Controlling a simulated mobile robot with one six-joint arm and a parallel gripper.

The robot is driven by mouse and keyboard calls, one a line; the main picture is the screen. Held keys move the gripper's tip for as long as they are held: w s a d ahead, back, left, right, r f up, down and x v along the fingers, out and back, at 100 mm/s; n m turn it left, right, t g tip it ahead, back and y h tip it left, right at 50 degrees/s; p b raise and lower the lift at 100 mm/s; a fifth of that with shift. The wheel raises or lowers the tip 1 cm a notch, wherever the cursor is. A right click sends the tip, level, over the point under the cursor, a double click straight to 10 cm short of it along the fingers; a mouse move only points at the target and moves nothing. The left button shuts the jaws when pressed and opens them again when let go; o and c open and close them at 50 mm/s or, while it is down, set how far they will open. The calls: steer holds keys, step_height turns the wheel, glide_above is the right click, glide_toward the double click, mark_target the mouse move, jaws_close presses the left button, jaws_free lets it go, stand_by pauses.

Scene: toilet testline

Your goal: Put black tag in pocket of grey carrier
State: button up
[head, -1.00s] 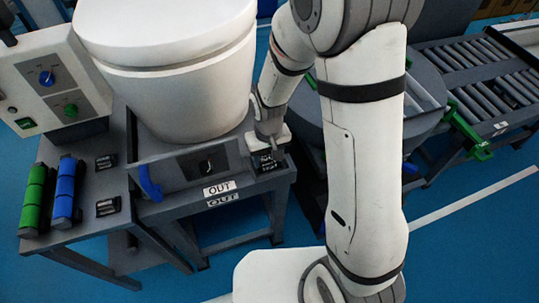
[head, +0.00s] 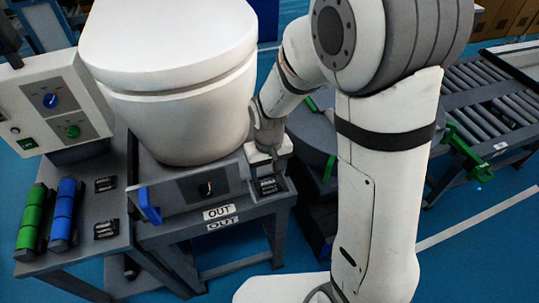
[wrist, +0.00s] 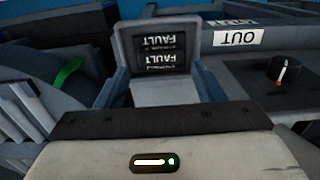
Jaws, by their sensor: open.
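A black tag with white FAULT lettering (wrist: 163,55) stands in a grey pocket (wrist: 122,45) in the wrist view, its lettering upside down. In the head view the black tag (head: 268,186) shows small at the front right corner of the grey carrier (head: 170,198), beside the toilet. My gripper (head: 268,166) is just above and behind that corner. In the wrist view my gripper (wrist: 162,88) is open, its fingers apart to either side below the tag. I see no grip on the tag. The lower part of the pocket is hidden by my gripper.
A white toilet (head: 170,80) stands on the carrier, close left of my gripper. The carrier front has a black knob (head: 206,188) and OUT labels. Two other black pieces (head: 105,184) lie on the left bench, near green (head: 32,220) and blue (head: 65,212) rolls.

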mark_target(269, 183)
step_height(269, 183, up, 8)
steer(key=f, duration=0.1)
steer(key=s+d+r+m+t, duration=0.3)
steer(key=s+d+r, duration=0.6)
steer(key=s+d, duration=0.3)
steer(key=shift+s+d+r, duration=0.25)
steer(key=shift+d+r, duration=0.05)
steer(key=shift+r, duration=0.1)
stand_by(0.8)
